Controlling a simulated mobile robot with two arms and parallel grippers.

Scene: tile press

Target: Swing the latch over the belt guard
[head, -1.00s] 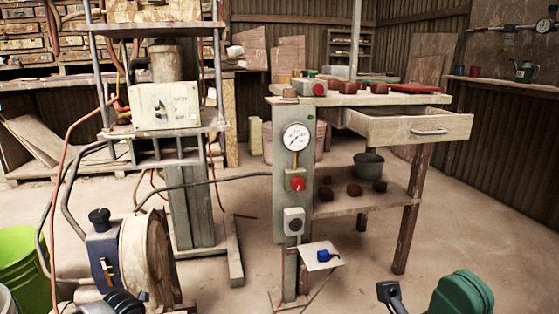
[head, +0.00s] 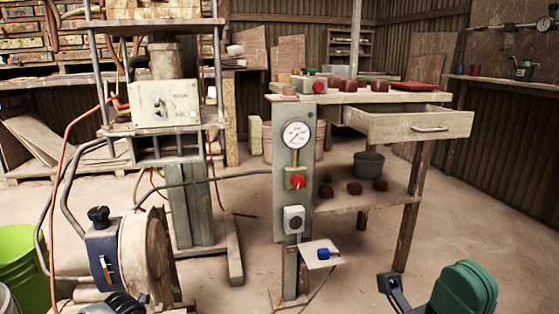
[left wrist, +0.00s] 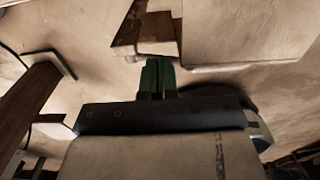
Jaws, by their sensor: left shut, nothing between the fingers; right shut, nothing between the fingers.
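A round, worn beige guard (head: 146,258) stands at the lower left of the head view, beside a dark blue housing (head: 101,256) with a black knob (head: 98,215). A small yellow-orange piece (head: 107,271) shows on the housing's face. I cannot tell which part is the latch or how it lies. My right gripper (head: 465,290), green and dark, is at the bottom right of the head view, far from the guard, shut and empty. My left gripper (left wrist: 158,76) shows two green fingers together in the left wrist view, shut and empty; nothing is visibly touched.
A press frame with a control box (head: 164,104) stands behind the guard. A grey post with a gauge (head: 296,135) and a workbench with an open drawer (head: 410,125) stand at the centre. A green bucket (head: 20,262) is at the left edge. Floor at the right is clear.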

